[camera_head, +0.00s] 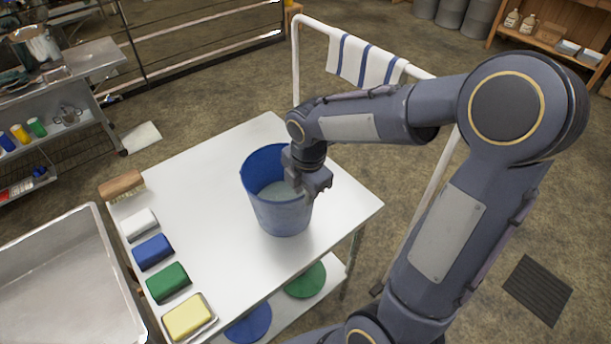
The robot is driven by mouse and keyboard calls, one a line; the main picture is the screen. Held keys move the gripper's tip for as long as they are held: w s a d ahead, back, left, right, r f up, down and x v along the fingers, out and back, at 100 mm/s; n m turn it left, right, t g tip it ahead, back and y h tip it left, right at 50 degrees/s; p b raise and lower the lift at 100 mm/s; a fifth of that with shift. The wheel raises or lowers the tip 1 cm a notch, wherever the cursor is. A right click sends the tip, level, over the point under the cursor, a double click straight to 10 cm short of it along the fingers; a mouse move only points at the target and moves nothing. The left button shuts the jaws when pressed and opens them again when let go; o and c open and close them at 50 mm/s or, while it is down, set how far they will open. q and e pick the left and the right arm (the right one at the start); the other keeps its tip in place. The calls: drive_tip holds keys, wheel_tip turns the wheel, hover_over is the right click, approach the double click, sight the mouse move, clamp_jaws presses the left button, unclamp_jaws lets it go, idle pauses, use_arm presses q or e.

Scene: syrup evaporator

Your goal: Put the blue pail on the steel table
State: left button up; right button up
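The blue pail (281,214) stands upright on the white-topped table (195,185), or very close above it; I cannot tell if its base touches. The tabletop looks pale and smooth. My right gripper (312,184) is at the pail's right rim, pointing down. Its fingers overlap the rim and are partly hidden by the gripper body, so I cannot tell whether they are closed on it. The inside of the pail looks pale towards the bottom. My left gripper is not in view.
Along the table's left edge lie a brush (121,186), a white block (139,223), a blue block (153,251), a green block (168,282) and a yellow sponge in a tray (188,316). A metal basin (60,285) is at left. A towel rail (296,60) stands behind.

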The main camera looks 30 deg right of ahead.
wheel_tip(320, 180, up, 5)
drive_tip(key=s+a+r+m+t+y, duration=0.1)
drive_tip(key=s+a+m+t, duration=0.1)
drive_tip(key=s+m, duration=0.6)
drive_tip(key=s+a+m+t+y, duration=0.2)
drive_tip(key=s+m, duration=0.6)
drive_tip(key=m, duration=0.5)
drive_tip(key=shift+a+r+y, duration=0.3)
drive_tip(key=shift+a+r, duration=0.1)
drive_tip(key=shift+a, duration=0.05)
